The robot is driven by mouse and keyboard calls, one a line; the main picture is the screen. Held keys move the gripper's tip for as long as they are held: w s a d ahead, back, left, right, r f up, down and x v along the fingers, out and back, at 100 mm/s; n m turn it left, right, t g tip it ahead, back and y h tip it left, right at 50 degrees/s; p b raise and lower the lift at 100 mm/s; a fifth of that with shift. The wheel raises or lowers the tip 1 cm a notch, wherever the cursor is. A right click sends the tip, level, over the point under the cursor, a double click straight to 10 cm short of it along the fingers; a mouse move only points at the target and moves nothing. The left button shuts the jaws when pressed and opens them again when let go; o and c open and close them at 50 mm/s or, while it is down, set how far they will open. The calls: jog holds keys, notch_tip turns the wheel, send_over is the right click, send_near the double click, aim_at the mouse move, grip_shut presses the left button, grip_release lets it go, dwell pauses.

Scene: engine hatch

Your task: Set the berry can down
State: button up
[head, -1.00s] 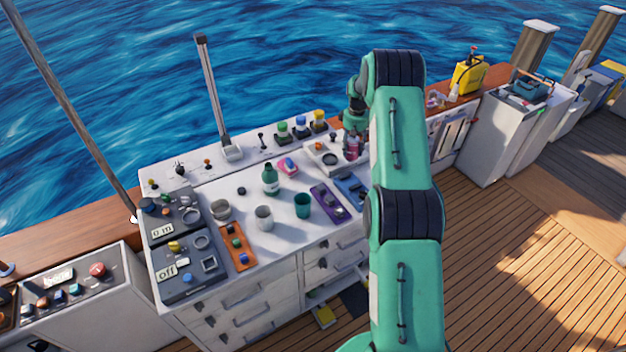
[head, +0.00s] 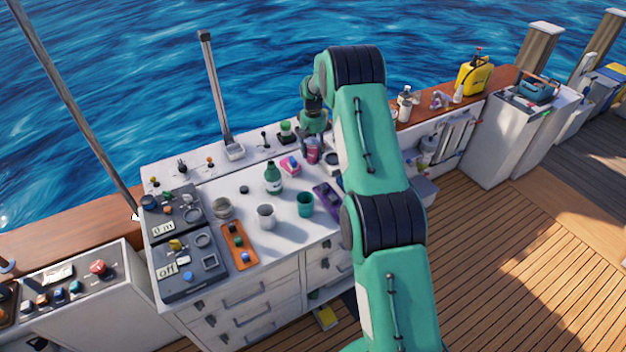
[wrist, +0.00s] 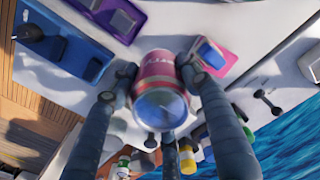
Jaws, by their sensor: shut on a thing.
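The berry can (wrist: 158,80) is a pink-red can with a silver end, held between the fingers of my gripper (wrist: 156,82) in the wrist view. In the head view the can (head: 312,152) shows below my gripper (head: 311,140), at the back right of the white worktop (head: 240,200). My gripper is shut on the can. Whether the can's base touches the worktop cannot be told.
A pink tray with a blue item (head: 290,165) lies just left of the can. A green bottle (head: 272,179), teal cup (head: 305,204), white cup (head: 265,216) and purple tray (head: 327,198) stand nearer the front. Knobs line the back ledge.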

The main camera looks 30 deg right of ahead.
aim_at(313, 161)
jog(key=shift+f, duration=3.1)
jog(key=shift+f+p, duration=0.4)
jog(key=shift+f, duration=1.45)
jog(key=shift+f, duration=0.2)
jog(key=o, duration=1.4)
jog(key=shift+o, duration=0.2)
jog(key=shift+r, duration=0.1)
notch_tip(313, 161, up, 12)
jog(key=shift+r+b, duration=0.1)
jog(key=shift+b, duration=0.4)
